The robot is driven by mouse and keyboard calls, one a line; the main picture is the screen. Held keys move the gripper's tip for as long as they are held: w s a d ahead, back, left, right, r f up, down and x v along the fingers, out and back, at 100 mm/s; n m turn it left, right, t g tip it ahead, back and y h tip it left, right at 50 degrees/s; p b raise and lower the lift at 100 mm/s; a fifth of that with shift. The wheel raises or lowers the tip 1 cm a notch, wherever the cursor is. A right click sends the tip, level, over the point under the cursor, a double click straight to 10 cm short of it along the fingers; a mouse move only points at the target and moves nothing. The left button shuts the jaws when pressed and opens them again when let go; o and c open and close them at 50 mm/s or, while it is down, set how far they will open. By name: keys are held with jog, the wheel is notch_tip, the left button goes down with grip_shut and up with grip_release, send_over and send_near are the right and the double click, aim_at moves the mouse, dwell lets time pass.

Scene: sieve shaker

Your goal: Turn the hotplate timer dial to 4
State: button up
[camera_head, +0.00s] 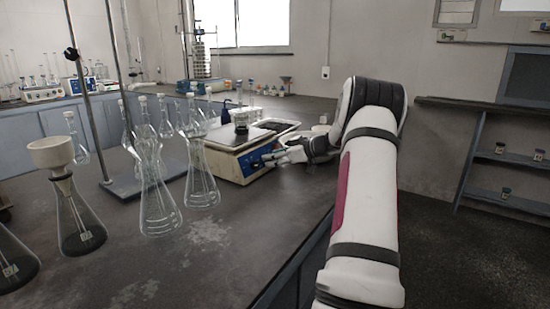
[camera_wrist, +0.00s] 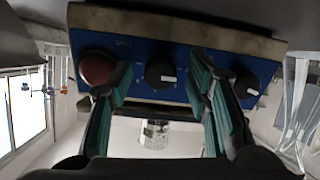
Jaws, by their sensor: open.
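The hotplate (camera_head: 229,139) stands on the dark bench, with a dark vessel on top and a blue front panel (camera_head: 258,160). In the wrist view the blue panel (camera_wrist: 130,45) appears upside down, with a red round knob (camera_wrist: 97,67), a black middle dial (camera_wrist: 160,74) with a white mark, and another black dial (camera_wrist: 245,84) at right. My gripper (camera_wrist: 160,80) is open, its green-padded fingers on either side of the middle dial in the picture; I cannot tell whether they touch it. The labels and numbers are unreadable. In the head view my gripper (camera_head: 276,156) is at the panel.
Glass flasks (camera_head: 200,180) stand left of the hotplate, near its side. A stand with a metal rod (camera_head: 92,110) is behind them. A flask with a white funnel (camera_head: 52,155) is at far left. The bench front is clear.

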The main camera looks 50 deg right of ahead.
grip_shut()
